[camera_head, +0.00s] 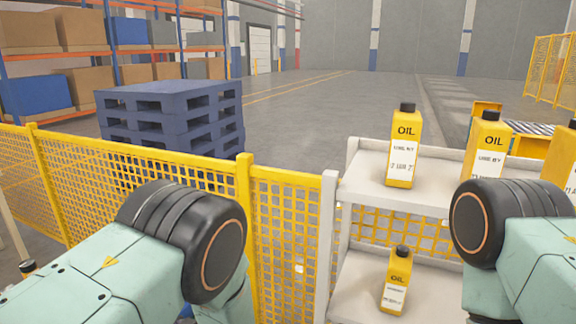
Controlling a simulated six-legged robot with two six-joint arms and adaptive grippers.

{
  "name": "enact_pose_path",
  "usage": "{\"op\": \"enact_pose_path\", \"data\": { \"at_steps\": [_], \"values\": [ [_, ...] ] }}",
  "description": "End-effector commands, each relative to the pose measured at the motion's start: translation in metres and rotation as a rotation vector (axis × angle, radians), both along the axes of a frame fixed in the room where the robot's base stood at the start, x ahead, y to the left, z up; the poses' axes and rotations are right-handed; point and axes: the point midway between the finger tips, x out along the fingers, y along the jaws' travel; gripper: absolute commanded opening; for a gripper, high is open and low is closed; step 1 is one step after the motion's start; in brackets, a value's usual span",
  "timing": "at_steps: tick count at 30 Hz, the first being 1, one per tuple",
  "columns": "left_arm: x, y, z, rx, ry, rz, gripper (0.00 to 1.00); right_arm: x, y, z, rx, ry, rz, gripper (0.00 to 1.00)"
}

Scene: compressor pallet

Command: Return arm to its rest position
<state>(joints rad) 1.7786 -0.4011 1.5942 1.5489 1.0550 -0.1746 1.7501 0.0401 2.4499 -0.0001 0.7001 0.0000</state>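My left arm (110,265) comes in from the lower left. Its black joint with an orange ring is in front of the yellow mesh fence. My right arm (525,255) is at the lower right, in front of the shelf unit. Neither gripper can be seen; both arms run out of the bottom of the picture. I cannot tell whether anything is held.
A white shelf unit (365,197) bears several yellow oil bottles; one bottle (397,283) stands on its lower shelf. A yellow fence (95,195) crosses the left. Stacked blue pallets (170,120) stand behind it. The floor beyond is open.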

Motion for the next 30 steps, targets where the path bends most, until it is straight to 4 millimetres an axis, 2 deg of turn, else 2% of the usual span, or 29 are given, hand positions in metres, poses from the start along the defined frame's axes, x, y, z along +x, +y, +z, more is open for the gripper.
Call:
{"op": "enact_pose_path", "data": {
  "at_steps": [8, 11, 14, 17, 20, 23, 26, 27, 30],
  "values": [
    [-0.004, -0.002, -0.025, -0.012, 0.120, -0.213, 0.53, 0.000, 0.000, -0.003, 0.000, 0.000, 0.000, 0.58],
    [-0.016, -0.001, -0.044, -0.027, 0.198, -0.308, 0.53, 0.000, 0.000, -0.009, 0.000, 0.000, 0.000, 0.58],
    [-0.038, -0.001, -0.071, -0.057, 0.304, -0.417, 0.53, 0.000, 0.000, -0.018, 0.000, 0.000, 0.000, 0.58],
    [-0.070, -0.002, -0.100, -0.105, 0.426, -0.526, 0.53, 0.000, 0.000, -0.029, 0.000, 0.000, 0.000, 0.58],
    [-0.109, -0.004, -0.129, -0.167, 0.554, -0.627, 0.53, 0.000, 0.000, -0.041, 0.000, 0.000, 0.000, 0.58],
    [-0.158, -0.009, -0.156, -0.250, 0.687, -0.725, 0.53, 0.000, 0.000, -0.056, 0.000, 0.000, 0.000, 0.58],
    [-0.215, -0.017, -0.179, -0.356, 0.821, -0.817, 0.53, 0.000, 0.000, -0.074, 0.000, 0.000, 0.000, 0.58],
    [-0.241, -0.021, -0.186, -0.405, 0.875, -0.855, 0.53, 0.000, 0.000, -0.082, 0.000, 0.000, 0.000, 0.58],
    [-0.298, -0.032, -0.200, -0.526, 0.981, -0.928, 0.53, 0.000, 0.000, -0.103, 0.000, 0.000, 0.000, 0.58]
  ]
}}
